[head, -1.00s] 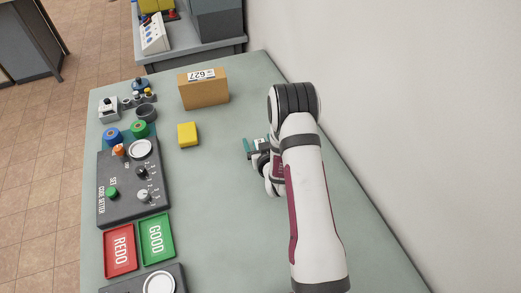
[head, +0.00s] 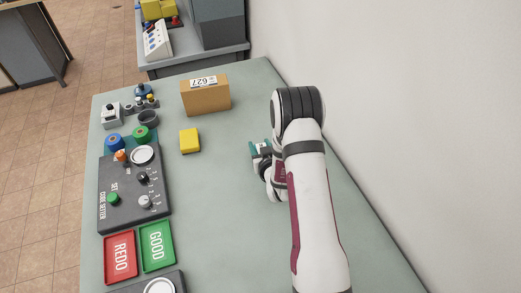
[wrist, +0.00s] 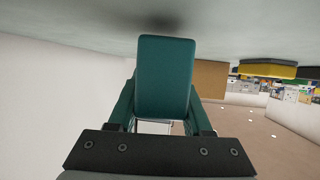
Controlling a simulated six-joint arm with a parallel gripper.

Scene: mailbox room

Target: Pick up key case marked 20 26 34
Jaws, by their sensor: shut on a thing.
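A teal key case (wrist: 165,78) fills the middle of the wrist view, between the two fingers of my gripper (wrist: 163,108). My gripper is shut on it. In the head view the teal case (head: 257,147) shows only in part beside my gripper (head: 262,160), at the right side of the table. The rest is hidden by my arm. No marking 20 26 34 can be read on the face that shows. In these views I cannot tell whether the case touches the table.
A yellow block (head: 189,140) and a cardboard box (head: 205,96) marked 627 stand left of my gripper. The code setter panel (head: 125,205), a red REDO tray (head: 120,278) and a green GOOD tray (head: 171,264) lie along the left. The table's middle is clear. A white wall (head: 400,120) rises at right.

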